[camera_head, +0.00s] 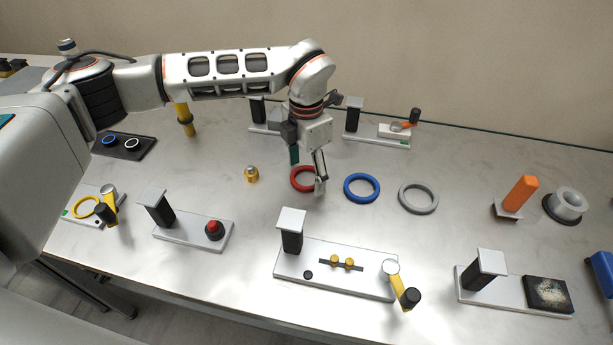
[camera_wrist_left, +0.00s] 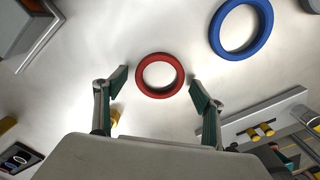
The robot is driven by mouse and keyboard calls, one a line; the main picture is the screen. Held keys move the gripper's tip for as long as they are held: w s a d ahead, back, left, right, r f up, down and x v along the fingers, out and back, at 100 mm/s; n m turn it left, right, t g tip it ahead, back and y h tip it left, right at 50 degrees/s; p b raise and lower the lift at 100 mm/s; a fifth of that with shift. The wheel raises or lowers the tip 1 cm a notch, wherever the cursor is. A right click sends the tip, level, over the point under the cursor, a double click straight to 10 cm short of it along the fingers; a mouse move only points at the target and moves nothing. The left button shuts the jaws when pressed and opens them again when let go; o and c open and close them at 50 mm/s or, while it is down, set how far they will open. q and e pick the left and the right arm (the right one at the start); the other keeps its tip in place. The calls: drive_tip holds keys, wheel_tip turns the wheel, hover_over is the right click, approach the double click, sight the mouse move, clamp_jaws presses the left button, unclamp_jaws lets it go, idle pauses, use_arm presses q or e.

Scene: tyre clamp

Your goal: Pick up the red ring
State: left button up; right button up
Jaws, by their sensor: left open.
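The red ring (camera_head: 297,185) lies flat on the light table, in the middle of the head view and partly hidden behind my left gripper. In the left wrist view the whole red ring (camera_wrist_left: 140,82) shows, just ahead of the fingertips and between their lines. My left gripper (camera_head: 307,174) points down over the ring; it also shows in the wrist view (camera_wrist_left: 158,82) with its two fingers spread wide. It is open and empty. I cannot tell the exact height of the fingertips above the table. My right gripper is not in view.
A blue ring (camera_head: 346,190) and a grey ring (camera_head: 402,201) lie to the right. A small yellow piece (camera_head: 251,175) stands to the left. Fixtures stand behind, and a plate with a red button (camera_head: 213,228) and a plate with a yellow handle (camera_head: 330,283) stand in front.

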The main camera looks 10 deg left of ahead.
use_arm(q)
drive_tip(key=c, duration=1)
